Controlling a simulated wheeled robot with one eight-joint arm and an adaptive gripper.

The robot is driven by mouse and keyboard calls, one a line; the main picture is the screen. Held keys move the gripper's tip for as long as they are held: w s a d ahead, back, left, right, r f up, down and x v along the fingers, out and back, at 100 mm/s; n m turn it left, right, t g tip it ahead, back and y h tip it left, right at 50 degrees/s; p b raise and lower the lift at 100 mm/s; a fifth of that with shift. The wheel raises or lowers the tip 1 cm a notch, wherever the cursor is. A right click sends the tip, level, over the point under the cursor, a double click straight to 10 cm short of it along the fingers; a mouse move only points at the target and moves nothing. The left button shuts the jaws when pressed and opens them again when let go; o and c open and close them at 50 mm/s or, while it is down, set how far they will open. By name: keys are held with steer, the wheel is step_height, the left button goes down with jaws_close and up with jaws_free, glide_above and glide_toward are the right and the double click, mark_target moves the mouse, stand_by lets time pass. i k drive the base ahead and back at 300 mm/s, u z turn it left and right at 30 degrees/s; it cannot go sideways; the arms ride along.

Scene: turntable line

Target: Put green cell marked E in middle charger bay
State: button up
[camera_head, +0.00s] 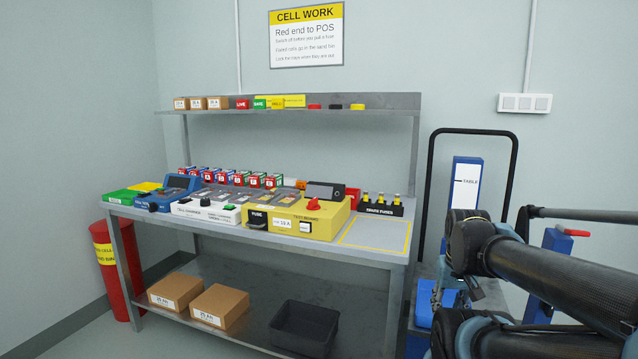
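A row of upright cells stands at the back of the bench. Cells with green on them (255,182) are at the right end of the row, and red and blue ones are to their left. Their letters are too small to read surely, so I cannot tell which is E. The white charger (197,213) lies at the front of the bench, left of the yellow test board. Its bays are on its sloped top, but their contents are unclear. My arm's dark links show at the right, beyond the bench. My gripper is not in view.
The yellow test board (303,220) has a red knob. A spare fuse rack (382,205) stands right of it. A yellow-outlined area (375,234) at the bench's right end is clear. A blue device (168,194) is at the left. A black trolley frame (431,180) stands beside the bench.

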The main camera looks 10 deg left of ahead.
mark_target(217, 213)
steer(key=z, duration=1.3)
steer(key=k, duration=1.7)
steer(key=u, duration=1.75)
steer(key=i, duration=1.65)
steer(key=z, duration=0.05)
